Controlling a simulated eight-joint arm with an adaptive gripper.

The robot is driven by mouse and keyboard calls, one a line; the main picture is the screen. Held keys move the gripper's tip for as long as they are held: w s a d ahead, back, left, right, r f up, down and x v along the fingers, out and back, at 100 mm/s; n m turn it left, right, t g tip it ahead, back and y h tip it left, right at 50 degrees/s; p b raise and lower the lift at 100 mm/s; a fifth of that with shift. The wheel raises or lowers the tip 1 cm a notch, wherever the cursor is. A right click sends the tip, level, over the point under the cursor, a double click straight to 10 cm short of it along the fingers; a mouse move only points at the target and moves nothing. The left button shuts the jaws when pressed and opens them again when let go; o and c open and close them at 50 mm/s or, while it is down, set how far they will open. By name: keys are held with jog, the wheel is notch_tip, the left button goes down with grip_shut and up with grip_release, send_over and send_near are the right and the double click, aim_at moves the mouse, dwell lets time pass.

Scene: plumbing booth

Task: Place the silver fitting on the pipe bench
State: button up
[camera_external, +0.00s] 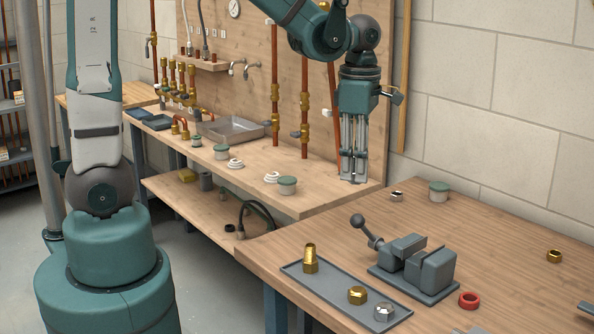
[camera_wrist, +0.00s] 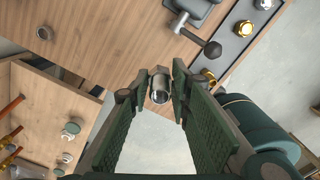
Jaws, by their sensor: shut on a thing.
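My gripper (camera_external: 353,181) points down near the right end of the pipe bench (camera_external: 318,188), the wooden bench with copper pipes behind it. In the wrist view my gripper (camera_wrist: 160,88) is shut on a silver fitting (camera_wrist: 159,86), a short metal cylinder between the fingertips. In the external view the fitting is too small to make out between the fingers.
The front workbench (camera_external: 480,225) holds a grey vise (camera_external: 415,268), a red ring (camera_external: 469,299), a silver nut (camera_external: 397,196) and a grey tray (camera_external: 325,289) with brass and silver fittings. Green-lidded jars (camera_external: 287,185) and white rings (camera_external: 235,163) stand on the pipe bench.

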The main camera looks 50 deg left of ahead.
jog(key=w+a+n, duration=0.2)
jog(key=w+a, duration=0.4)
jog(key=a, duration=0.5)
jog(key=w+a+n, duration=0.2)
jog(key=w+a, duration=0.4)
jog(key=a, duration=0.6)
jog(key=w+a+n, duration=0.2)
jog(key=w+a, duration=0.4)
jog(key=a, duration=0.5)
jog(key=s+a+f+n, duration=0.2)
jog(key=a+n, duration=0.1)
jog(key=a, duration=2.5)
notch_tip(320, 180, down, 10)
jog(key=shift+w+p, duration=0.3)
jog(key=shift+f, duration=3.1)
jog(key=shift+f, duration=0.1)
jog(key=shift+f+b, duration=0.4)
jog(key=shift+f, duration=1.35)
